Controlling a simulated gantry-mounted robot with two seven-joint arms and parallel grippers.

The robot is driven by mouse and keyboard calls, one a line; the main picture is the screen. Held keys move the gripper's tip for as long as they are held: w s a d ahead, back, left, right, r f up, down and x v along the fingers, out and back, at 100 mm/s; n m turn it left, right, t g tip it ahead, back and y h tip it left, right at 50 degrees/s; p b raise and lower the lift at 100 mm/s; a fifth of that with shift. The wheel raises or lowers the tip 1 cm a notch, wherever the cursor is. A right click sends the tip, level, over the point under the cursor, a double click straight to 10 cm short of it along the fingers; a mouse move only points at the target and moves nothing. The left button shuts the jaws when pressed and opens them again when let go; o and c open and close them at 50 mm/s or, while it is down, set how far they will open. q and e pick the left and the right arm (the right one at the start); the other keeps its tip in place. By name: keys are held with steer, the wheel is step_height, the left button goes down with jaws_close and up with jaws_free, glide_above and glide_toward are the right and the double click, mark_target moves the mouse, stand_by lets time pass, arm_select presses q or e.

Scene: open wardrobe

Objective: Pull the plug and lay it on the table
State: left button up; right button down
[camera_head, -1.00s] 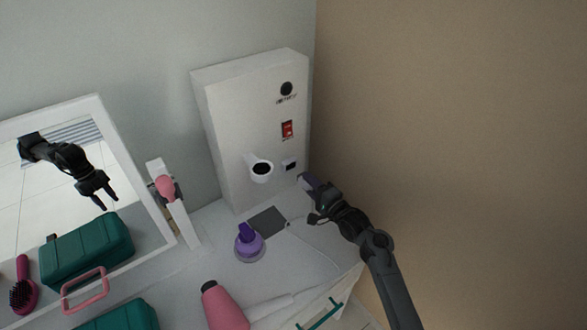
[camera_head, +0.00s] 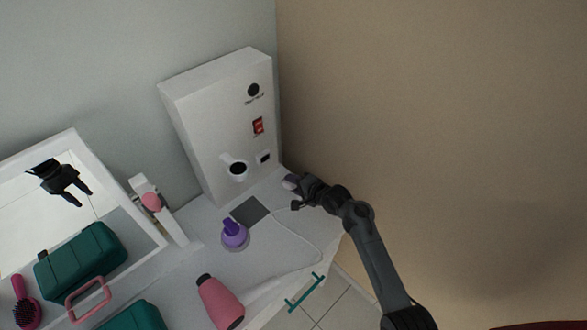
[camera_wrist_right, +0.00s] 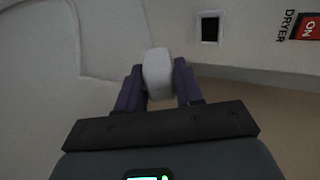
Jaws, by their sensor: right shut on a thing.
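My right gripper (camera_head: 290,183) is shut on the plug, a pale block between its two purple-grey fingers. The plug (camera_wrist_right: 158,73) shows clearly in the right wrist view. It is out of the socket (camera_head: 264,158), whose dark opening (camera_wrist_right: 210,29) shows apart from it. The plug is over the right end of the white tabletop (camera_head: 205,260), near the wall unit's foot; whether it touches the surface I cannot tell. A white cord (camera_head: 318,240) runs across the table.
The white wall unit (camera_head: 205,115) stands behind the table. A purple bottle (camera_head: 235,237), a grey pad (camera_head: 250,211) and a pink dryer (camera_head: 220,300) occupy the table. The mirror (camera_head: 100,205) stands at left, with a teal case (camera_head: 135,316) in front. A brown wall borders the right.

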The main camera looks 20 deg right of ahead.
steer(key=shift+s, duration=0.25)
steer(key=shift+s+d+f+g, duration=0.1)
steer(key=shift+s+f+g, duration=0.05)
steer(key=shift+f+g, duration=0.15)
steer(key=shift+f+b, duration=0.85)
steer(key=shift+b, duration=0.15)
arm_select(q)
step_height(320, 180, down, 7)
steer(key=b, duration=0.6)
steer(key=shift+w+f, duration=0.15)
steer(key=shift+f, duration=0.05)
arm_select(e)
step_height(320, 180, down, 4)
steer(key=shift+f, duration=0.2)
arm_select(q)
steer(key=shift+d, duration=0.1)
arm_select(e)
steer(key=c, duration=0.7)
jaws_free()
arm_select(q)
steer(key=shift+d, duration=0.1)
arm_select(e)
steer(key=shift+o, duration=0.2)
steer(key=shift+f, duration=0.15)
steer(key=shift+c, duration=0.2)
